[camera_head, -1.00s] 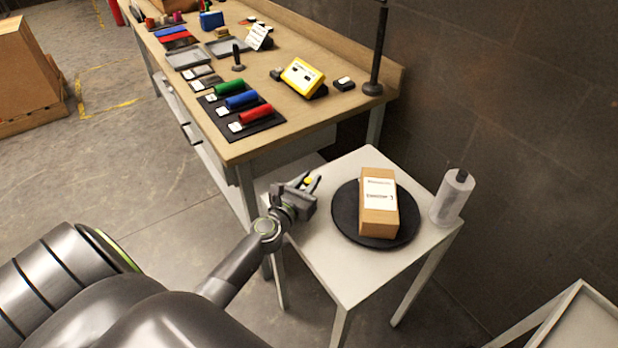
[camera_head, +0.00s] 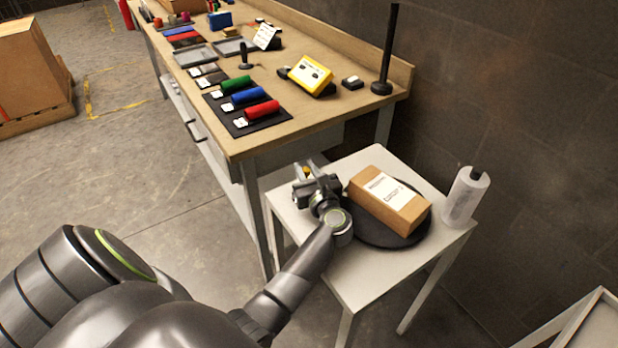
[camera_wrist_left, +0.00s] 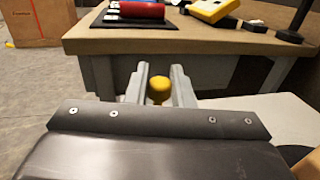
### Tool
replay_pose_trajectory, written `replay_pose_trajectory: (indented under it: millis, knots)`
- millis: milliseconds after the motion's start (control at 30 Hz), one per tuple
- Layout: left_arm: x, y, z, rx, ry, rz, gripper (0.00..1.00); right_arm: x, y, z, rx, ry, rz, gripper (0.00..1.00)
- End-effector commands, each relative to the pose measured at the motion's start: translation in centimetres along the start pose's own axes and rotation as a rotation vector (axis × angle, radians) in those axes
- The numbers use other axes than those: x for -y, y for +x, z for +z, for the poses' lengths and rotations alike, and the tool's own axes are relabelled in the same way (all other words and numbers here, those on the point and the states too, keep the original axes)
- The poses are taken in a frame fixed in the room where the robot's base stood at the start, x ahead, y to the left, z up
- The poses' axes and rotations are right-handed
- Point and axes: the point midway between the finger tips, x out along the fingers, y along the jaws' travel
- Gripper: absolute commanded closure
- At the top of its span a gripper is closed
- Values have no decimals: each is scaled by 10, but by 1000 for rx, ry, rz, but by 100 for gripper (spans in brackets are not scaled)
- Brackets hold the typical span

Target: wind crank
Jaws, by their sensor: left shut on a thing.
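A small yellow knob (camera_wrist_left: 158,89) sits between the two fingers of my left gripper (camera_wrist_left: 161,82) in the left wrist view. My left gripper (camera_head: 306,172) is shut on this knob, above the left edge of the white table (camera_head: 345,283). The crank arm below the knob is hidden by the gripper. A black round turntable (camera_head: 368,233) lies on the table to the right of the gripper. A cardboard box (camera_head: 398,204) with a white label lies on it, set at a slant. My right gripper is not in view.
A white roll (camera_head: 466,197) stands at the table's right corner. The wooden workbench (camera_head: 290,137) behind holds red, blue and green cylinders, a yellow box (camera_head: 310,74) and a black post (camera_head: 386,60). Open floor (camera_head: 150,200) lies to the left.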

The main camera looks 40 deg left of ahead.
Motion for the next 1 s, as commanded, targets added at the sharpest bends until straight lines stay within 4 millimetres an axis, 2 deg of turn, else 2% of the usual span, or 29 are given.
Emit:
replay_pose_trajectory:
  millis: [33, 300, 867, 900, 1000]
  knots:
    - [1, 1, -2, 4, -3, 26, 100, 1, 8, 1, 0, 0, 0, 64]
    - [-3, 4, 0, 4, 0, 128, 100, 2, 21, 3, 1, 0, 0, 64]
    - [-5, 4, 1, 1, 0, 157, 100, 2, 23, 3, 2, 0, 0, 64]
    - [-5, 4, 1, 1, 0, 157, 76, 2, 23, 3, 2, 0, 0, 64]
    - [-5, 4, 1, 1, 0, 157, 63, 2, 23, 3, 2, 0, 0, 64]
